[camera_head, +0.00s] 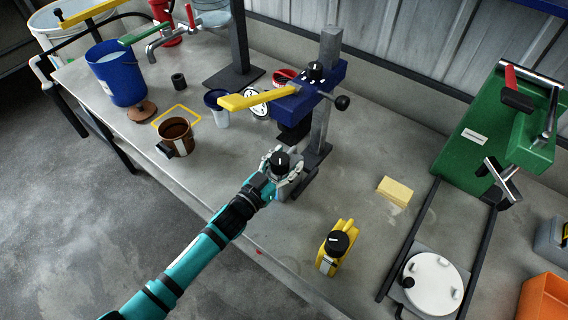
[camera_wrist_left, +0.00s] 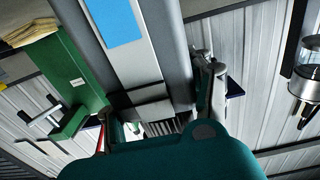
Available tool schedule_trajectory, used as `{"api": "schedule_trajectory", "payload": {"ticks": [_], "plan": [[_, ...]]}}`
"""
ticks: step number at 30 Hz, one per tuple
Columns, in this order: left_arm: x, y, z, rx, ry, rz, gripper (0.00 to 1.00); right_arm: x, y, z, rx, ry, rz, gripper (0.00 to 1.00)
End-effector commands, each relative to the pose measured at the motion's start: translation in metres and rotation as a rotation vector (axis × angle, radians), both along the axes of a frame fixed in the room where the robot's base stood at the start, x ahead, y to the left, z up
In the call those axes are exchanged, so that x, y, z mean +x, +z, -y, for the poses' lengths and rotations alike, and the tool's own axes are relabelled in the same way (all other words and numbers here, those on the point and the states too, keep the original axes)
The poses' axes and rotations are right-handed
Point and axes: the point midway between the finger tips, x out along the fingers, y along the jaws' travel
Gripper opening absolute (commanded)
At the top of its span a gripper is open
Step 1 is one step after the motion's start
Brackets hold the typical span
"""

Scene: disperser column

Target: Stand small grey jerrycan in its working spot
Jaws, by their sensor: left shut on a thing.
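The small grey jerrycan (camera_head: 281,162) with a black cap is in my left gripper (camera_head: 284,178), in front of the disperser's base. In the left wrist view the jerrycan's grey side with a blue label (camera_wrist_left: 121,28) fills the upper middle. My left gripper (camera_wrist_left: 155,105) is shut on it there, with fingers on both sides. The gripper hides its lower part, and I cannot tell if it touches the bench. The disperser column (camera_head: 322,120) has a blue head and a yellow lever above and behind the jerrycan. My right gripper is not in view.
A yellow jerrycan (camera_head: 337,245) and a yellow sponge (camera_head: 395,191) are to the right. A brown mug (camera_head: 178,137) stands at a yellow square outline (camera_head: 168,109), left. A blue bucket (camera_head: 117,72) stands farther back. A green press (camera_head: 487,135) and a white round plate (camera_head: 433,283) are far right.

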Motion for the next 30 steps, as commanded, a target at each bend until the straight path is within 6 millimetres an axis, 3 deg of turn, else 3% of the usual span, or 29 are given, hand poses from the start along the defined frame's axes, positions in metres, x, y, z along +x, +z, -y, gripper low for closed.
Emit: {"api": "schedule_trajectory", "payload": {"ticks": [30], "plan": [[0.021,0.001,0.015,-0.001,-0.001,0.003,0.00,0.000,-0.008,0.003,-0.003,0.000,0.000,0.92]]}}
